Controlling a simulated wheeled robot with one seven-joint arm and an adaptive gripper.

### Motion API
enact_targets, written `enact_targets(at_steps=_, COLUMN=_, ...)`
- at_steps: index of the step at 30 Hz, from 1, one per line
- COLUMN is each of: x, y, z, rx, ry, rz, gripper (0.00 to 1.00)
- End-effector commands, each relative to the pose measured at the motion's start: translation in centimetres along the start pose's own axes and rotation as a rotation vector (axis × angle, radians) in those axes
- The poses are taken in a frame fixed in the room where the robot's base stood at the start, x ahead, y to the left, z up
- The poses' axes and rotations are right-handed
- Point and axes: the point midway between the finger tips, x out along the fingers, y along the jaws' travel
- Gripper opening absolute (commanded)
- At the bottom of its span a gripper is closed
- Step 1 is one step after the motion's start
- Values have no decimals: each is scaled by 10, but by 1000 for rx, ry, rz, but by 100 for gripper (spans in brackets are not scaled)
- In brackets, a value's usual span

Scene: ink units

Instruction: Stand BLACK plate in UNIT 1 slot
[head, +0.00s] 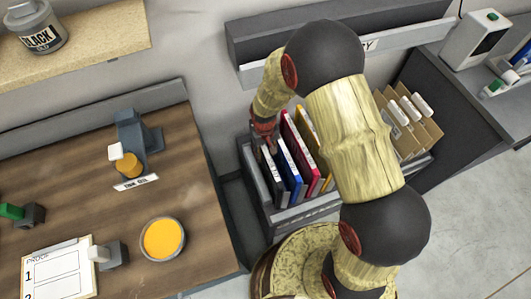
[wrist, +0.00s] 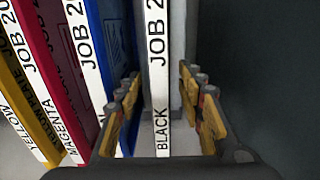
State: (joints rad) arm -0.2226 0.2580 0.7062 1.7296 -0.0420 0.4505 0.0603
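The black plate stands upright at the left end of a row of plates in a rack (head: 290,215). In the wrist view its white spine (wrist: 158,80), marked BLACK, is upright between my fingers. My gripper (wrist: 160,95) is open, with one finger on each side of that spine and a gap showing on both sides. In the head view my gripper (head: 264,138) is at the upper part of the black plate (head: 272,178), partly hidden by my arm. I cannot make out a slot marked UNIT 1 in either view.
Blue (wrist: 115,50), magenta (wrist: 68,60) and yellow (wrist: 20,80) plates stand close beside the black one. A dark wall (wrist: 260,70) is on its other side. A wooden table (head: 110,215) at left holds a grey stand (head: 130,130) and an orange-yellow dish (head: 163,239).

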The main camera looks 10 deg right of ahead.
Motion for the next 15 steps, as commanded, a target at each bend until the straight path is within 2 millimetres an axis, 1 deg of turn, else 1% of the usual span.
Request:
enact_targets(at_steps=5, x=-27, y=0, z=-1, rx=0, ry=5, rz=0, gripper=39)
enact_targets(at_steps=9, x=-57, y=0, z=-2, rx=-1, ry=7, rz=0, gripper=39)
enact_targets(at_steps=15, x=-93, y=0, z=-1, rx=-1, ry=4, rz=0, gripper=39)
